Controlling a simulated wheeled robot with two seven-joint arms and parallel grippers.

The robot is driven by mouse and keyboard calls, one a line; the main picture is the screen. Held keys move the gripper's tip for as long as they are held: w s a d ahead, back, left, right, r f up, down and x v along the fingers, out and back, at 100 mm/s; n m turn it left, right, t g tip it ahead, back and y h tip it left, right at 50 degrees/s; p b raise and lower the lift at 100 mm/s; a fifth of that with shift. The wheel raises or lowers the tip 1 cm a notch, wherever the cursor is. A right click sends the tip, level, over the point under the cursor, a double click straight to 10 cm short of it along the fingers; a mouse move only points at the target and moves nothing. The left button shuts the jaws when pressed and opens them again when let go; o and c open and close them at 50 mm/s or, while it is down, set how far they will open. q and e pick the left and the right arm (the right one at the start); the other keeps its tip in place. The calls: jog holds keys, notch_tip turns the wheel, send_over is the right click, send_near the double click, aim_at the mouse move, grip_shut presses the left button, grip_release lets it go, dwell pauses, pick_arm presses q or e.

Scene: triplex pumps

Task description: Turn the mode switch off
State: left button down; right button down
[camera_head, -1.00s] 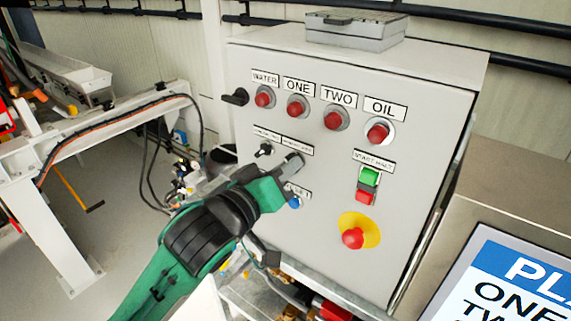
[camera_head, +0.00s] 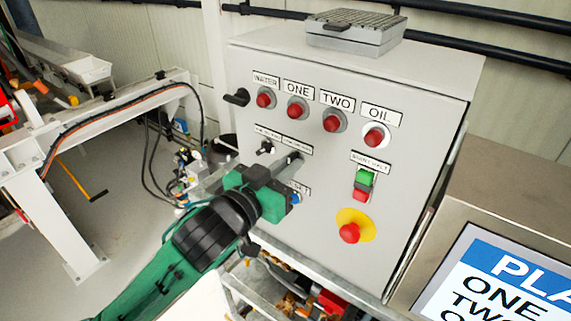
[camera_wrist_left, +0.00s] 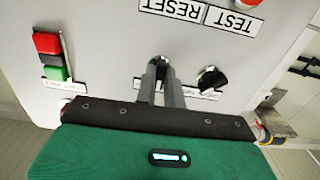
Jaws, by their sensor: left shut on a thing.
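A grey control box (camera_head: 300,225) carries two small rotary switches under labels too blurred to read. I cannot tell by label which is the mode switch. The left switch is a black knob (camera_head: 265,147), and it also shows in the wrist view (camera_wrist_left: 212,79). My left gripper (camera_head: 293,159) is at the right switch, its two fingers pointing into the panel. In the wrist view my left gripper (camera_wrist_left: 160,66) is shut on this switch's knob, which the fingertips mostly hide. My right gripper is not in view.
Red lamps (camera_head: 333,121) run along the top of the panel. Green and red start/halt buttons (camera_head: 365,180) and a red emergency stop (camera_head: 349,232) on a yellow disc sit to the right. A blue button (camera_head: 295,199) is close beside my gripper. A grey case (camera_head: 352,40) lies on top.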

pick_arm(q)
jog(key=shift+r, duration=0.1)
dwell(0.3)
jog(key=c, duration=1.5)
grip_release()
